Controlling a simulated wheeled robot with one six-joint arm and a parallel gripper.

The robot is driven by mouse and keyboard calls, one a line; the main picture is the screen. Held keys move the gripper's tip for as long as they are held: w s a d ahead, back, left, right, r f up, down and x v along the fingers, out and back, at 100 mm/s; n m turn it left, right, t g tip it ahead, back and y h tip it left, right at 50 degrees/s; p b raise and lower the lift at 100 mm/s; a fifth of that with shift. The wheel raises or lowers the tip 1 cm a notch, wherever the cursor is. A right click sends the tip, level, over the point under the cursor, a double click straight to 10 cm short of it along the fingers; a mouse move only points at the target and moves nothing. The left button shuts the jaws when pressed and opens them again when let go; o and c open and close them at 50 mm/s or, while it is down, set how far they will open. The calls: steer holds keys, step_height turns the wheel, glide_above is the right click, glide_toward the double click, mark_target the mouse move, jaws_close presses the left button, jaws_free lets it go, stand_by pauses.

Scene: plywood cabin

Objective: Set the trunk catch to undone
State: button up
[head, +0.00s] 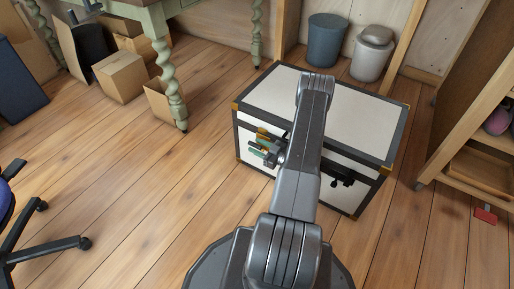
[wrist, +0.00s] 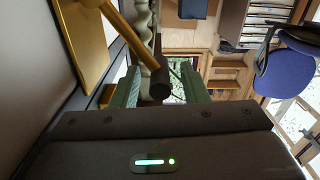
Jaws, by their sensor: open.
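The trunk (head: 345,105) is a white chest with dark edging and brass corners, lid down. The brass-coloured catch (head: 263,133) is on its front, partly hidden by my gripper (head: 263,148). In the wrist view, the catch shows as a yellow plate and a slanting bar (wrist: 122,24) with a dark round end (wrist: 160,86). That end appears between the two green fingers of my gripper (wrist: 158,88). The fingers are open; I cannot tell whether they touch it. My arm hides part of the trunk's front.
A black fitting (head: 343,180) is on the trunk's front at right. A blue bin (head: 327,40) and a grey bin (head: 371,54) stand behind. A green table (head: 160,50) and cardboard boxes (head: 121,77) are at the left, a wooden shelf (head: 480,150) at the right.

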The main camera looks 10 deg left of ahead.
steer(key=shift+w+a, duration=0.1)
steer(key=shift+a, duration=0.25)
steer(key=shift+c, duration=0.4)
jaws_close()
